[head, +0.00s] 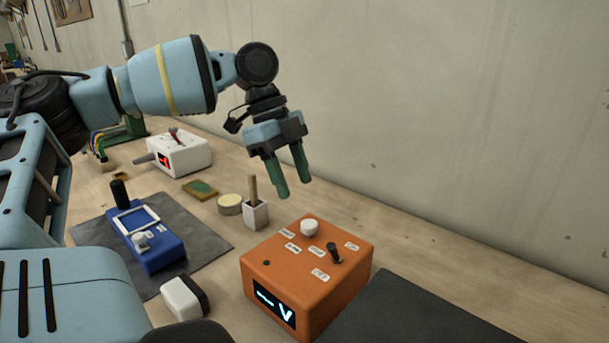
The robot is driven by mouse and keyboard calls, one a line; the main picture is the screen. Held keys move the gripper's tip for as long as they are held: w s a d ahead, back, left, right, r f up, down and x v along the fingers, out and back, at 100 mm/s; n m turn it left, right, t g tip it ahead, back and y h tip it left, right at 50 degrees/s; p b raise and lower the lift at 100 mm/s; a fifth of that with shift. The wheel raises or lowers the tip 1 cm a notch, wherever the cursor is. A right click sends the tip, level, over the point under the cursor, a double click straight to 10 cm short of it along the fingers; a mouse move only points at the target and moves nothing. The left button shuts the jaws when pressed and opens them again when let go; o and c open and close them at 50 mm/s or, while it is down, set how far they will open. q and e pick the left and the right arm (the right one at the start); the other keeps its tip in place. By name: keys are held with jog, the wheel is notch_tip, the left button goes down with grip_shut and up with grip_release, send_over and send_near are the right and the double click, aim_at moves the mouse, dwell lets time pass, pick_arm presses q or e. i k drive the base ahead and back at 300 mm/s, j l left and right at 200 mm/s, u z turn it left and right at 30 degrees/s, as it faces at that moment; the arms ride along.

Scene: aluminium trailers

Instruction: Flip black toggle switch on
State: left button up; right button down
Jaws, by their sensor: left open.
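An orange box (291,259) stands on the wooden table, with a white knob (310,228), several white labels and a lit display (272,304) on its front. The black toggle switch (335,252) sticks up from its top near the right side and leans to the upper left. My left gripper (295,190) is open and empty, its green fingers pointing down. It is above and behind the orange box, apart from the switch. My right gripper is not in view.
A blue device (160,246) lies on a grey mat (205,233) at left. A white holder (255,214) with a wooden stick, a round tin (229,205) and a white box (183,155) stand behind. A dark mat (430,310) lies at right. The wall is close behind.

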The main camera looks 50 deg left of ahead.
aim_at(336, 258)
jog(key=k, duration=1.5)
